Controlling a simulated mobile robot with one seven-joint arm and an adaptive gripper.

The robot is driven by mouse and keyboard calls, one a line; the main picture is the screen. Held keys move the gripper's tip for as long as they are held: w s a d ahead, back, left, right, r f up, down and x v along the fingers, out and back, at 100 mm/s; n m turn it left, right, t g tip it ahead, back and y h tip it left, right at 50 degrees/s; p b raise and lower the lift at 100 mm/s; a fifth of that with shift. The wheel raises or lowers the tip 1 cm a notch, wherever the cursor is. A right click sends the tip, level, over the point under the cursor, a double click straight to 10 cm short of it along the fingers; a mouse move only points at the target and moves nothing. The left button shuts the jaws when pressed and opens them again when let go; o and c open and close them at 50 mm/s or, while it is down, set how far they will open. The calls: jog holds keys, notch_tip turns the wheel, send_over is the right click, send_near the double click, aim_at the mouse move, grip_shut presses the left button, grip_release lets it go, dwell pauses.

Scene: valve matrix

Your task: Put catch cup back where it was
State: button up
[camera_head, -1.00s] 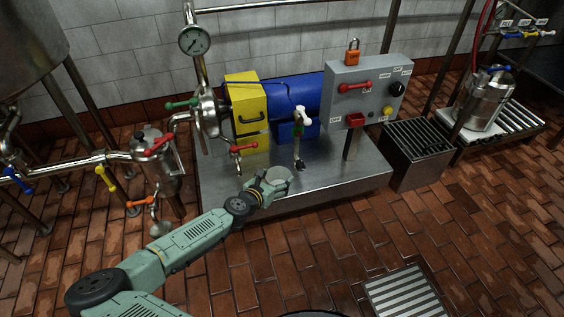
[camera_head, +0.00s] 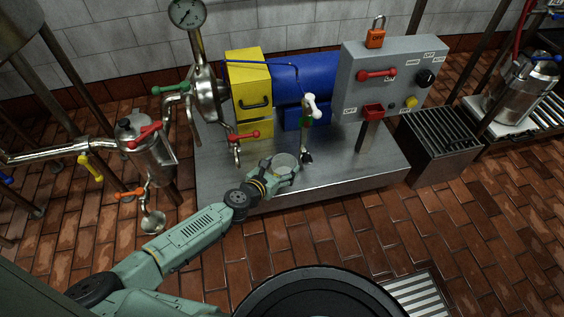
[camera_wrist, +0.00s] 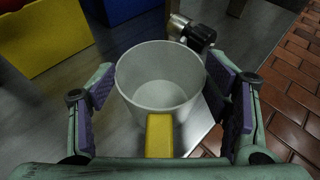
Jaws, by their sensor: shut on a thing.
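The catch cup (camera_wrist: 160,80) is a light grey, open-topped round cup, and it looks empty inside. It sits between the two purple-padded fingers of my gripper (camera_wrist: 170,105), which is shut on it, one finger at each side. In the head view the cup (camera_head: 285,161) shows at the end of my arm, above the front part of the steel skid. My gripper (camera_head: 284,172) is small there and its fingers are partly hidden. A white-handled valve (camera_head: 311,106) stands just right of the cup, on a thin upright pipe.
The steel skid (camera_head: 345,180) carries a yellow guard (camera_head: 248,80), a blue motor (camera_head: 305,75) and a grey control box (camera_head: 385,85). A red-handled valve (camera_head: 245,136) is left of my gripper. A slotted bin (camera_head: 440,150) stands to the right. Brick floor lies open in front.

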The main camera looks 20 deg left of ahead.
jog(key=shift+s+f, duration=0.1)
jog(key=shift+f, duration=0.15)
jog(key=o, duration=1.4)
jog(key=shift+r, duration=0.25)
